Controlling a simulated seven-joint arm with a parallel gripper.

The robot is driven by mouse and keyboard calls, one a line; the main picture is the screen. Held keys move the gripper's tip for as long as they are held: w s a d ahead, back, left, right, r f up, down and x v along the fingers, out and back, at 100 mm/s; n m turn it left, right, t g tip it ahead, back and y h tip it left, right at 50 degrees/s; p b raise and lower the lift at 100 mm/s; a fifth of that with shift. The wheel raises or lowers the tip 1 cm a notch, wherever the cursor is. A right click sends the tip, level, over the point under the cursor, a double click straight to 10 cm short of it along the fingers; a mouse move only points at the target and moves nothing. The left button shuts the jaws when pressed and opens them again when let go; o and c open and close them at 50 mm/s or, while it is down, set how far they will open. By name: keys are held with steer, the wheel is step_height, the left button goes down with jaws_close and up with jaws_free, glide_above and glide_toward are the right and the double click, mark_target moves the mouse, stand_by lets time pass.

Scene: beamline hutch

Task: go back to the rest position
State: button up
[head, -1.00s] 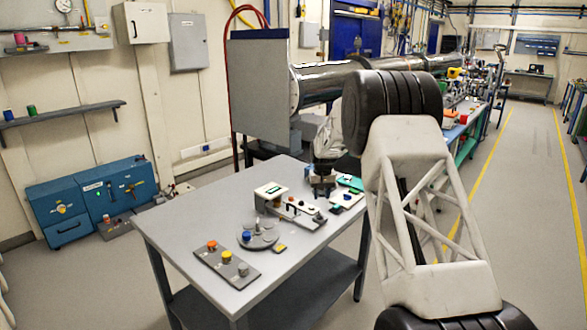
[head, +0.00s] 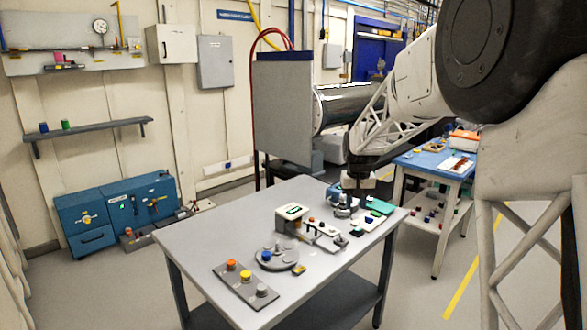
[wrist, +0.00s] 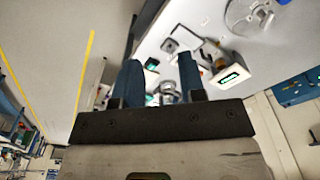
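My gripper (head: 345,208) hangs fingers down over the far right part of the grey table (head: 205,262), beside small instruments, in the head view. In the wrist view my gripper (wrist: 158,85) shows two dark fingers, clearly apart. A shiny metal piece shows between or beyond them; I cannot tell whether it touches them. Nothing is visibly clamped. My arm comes down from the upper right of the head view.
A white instrument (head: 292,217) with a green display, a round holder (head: 281,261) and a plate with coloured knobs (head: 243,287) stand on the table. A grey upright panel (head: 283,110) and metal pipe (head: 345,103) are behind. A blue-topped bench (head: 410,163) is right.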

steer(key=s+r+t, duration=0.1)
steer(key=s+r, duration=0.3)
steer(key=s, duration=0.8)
steer(key=s+r, duration=0.3)
steer(key=s, duration=1)
steer(key=s+f, duration=0.2)
steer(key=s, duration=1.1)
steer(key=s+f, duration=0.3)
steer(key=s, duration=0.9)
steer(key=shift+s+a+f+t, duration=0.2)
steer(key=shift+s+a+t, duration=0.05)
steer(key=shift+s+t, duration=0.15)
